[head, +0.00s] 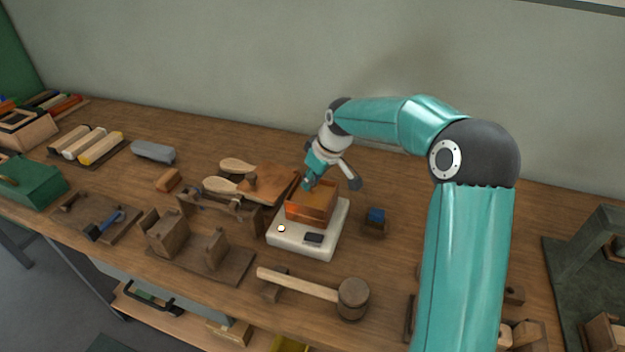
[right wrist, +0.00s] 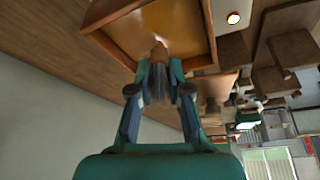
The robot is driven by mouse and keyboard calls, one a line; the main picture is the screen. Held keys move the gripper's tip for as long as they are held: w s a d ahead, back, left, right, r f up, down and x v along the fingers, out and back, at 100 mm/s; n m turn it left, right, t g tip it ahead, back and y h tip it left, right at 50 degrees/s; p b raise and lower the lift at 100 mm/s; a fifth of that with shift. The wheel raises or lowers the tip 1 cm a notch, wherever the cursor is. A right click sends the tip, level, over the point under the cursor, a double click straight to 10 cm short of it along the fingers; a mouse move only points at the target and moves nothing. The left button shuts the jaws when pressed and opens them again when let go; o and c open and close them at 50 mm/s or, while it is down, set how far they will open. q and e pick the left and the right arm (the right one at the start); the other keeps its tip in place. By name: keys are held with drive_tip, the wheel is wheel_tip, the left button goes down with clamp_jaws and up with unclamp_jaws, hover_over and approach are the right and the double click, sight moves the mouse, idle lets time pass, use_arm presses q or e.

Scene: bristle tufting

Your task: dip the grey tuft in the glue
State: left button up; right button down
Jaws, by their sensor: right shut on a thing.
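My right gripper (head: 308,184) is over the copper-coloured glue box (head: 318,211), pointing down into its top. The box sits on a white heater (head: 296,240) with a lit round lamp and a dark display. In the right wrist view the gripper (right wrist: 160,84) is shut on the grey tuft (right wrist: 156,88), whose far end looks tan. That tan end lies over the amber glue (right wrist: 172,25), inside the box's rim (right wrist: 112,12). I cannot tell how deep it is in the glue. In the head view the gripper hides the tuft. My left gripper is not in view.
A small dark box with a blue top (head: 376,217) stands right of the heater. A wooden mallet (head: 352,298) lies in front. Wooden brush bodies (head: 238,165) and a wooden fixture (head: 215,250) are to the left. Bench behind the heater is mostly clear.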

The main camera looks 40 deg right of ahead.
drive_tip(key=shift+r+p, duration=2.05)
drive_tip(key=shift+r, duration=0.95)
drive_tip(key=shift+f, duration=0.1)
